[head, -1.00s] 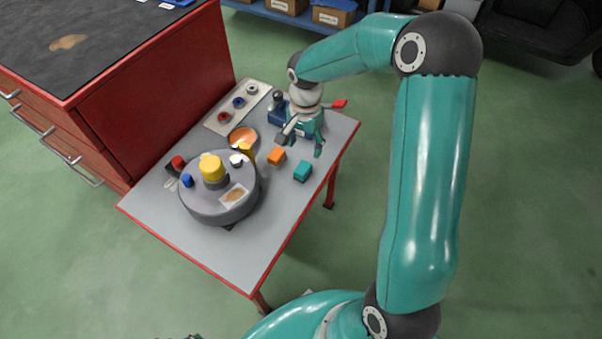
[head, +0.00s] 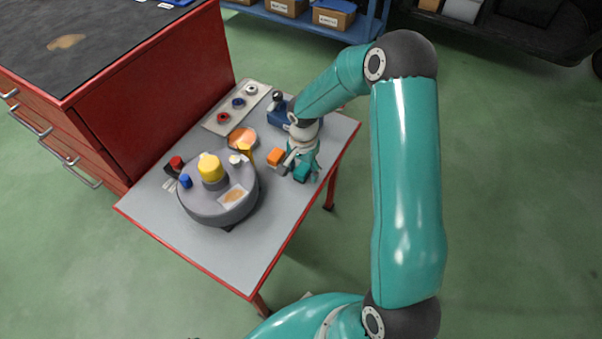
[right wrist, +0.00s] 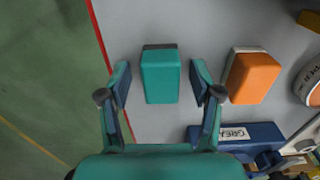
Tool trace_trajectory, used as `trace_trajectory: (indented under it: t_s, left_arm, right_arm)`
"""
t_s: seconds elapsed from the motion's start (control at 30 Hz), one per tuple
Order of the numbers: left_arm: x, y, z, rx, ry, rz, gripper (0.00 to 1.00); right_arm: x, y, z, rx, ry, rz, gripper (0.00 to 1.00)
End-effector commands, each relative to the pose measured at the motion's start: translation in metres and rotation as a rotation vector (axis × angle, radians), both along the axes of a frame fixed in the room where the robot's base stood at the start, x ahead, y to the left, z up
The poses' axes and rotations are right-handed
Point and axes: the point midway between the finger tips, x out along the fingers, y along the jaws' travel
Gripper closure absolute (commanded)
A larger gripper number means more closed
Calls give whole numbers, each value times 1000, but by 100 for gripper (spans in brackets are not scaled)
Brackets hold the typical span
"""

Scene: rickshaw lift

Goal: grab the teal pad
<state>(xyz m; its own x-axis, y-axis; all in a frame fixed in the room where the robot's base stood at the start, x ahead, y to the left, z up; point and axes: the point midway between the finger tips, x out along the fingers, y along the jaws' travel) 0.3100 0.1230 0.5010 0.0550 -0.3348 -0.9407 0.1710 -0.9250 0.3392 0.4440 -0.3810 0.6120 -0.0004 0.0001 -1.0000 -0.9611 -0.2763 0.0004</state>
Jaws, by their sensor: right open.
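The teal pad (right wrist: 160,78) is a small block lying on the grey table top. In the right wrist view it sits ahead of and between the two spread fingers of my right gripper (right wrist: 160,92), with a gap on each side. In the head view my right gripper (head: 298,170) is low over the table at the teal pad (head: 302,173), and it partly hides the pad. The right gripper is open and empty. My left gripper does not show.
An orange block (right wrist: 254,77) lies just right of the pad; it also shows in the head view (head: 275,157). A grey round turntable (head: 217,207) holds several parts. The table's red edge (right wrist: 101,40) is close on the left.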

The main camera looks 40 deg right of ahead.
Motion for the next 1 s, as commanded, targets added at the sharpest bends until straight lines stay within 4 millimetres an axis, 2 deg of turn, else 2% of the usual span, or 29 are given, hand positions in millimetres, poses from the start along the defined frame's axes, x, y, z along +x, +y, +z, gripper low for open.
trace_trajectory:
  t_s: [0.1, 0.13, 0.5, 0.8, 1.0]
  left_arm:
    - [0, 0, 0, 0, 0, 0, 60]
    - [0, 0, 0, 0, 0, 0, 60]
    - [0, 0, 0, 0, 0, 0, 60]
    - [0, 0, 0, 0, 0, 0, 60]
    - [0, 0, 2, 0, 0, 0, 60]
  right_arm:
    - [0, 0, 0, 0, 0, 0, 35]
    - [0, 0, 0, 0, 0, 0, 39]
    - [0, 0, 1, 0, 0, 0, 99]
    - [0, 0, 2, -1, 0, 0, 99]
    - [0, -1, 15, -2, -2, 0, 99]
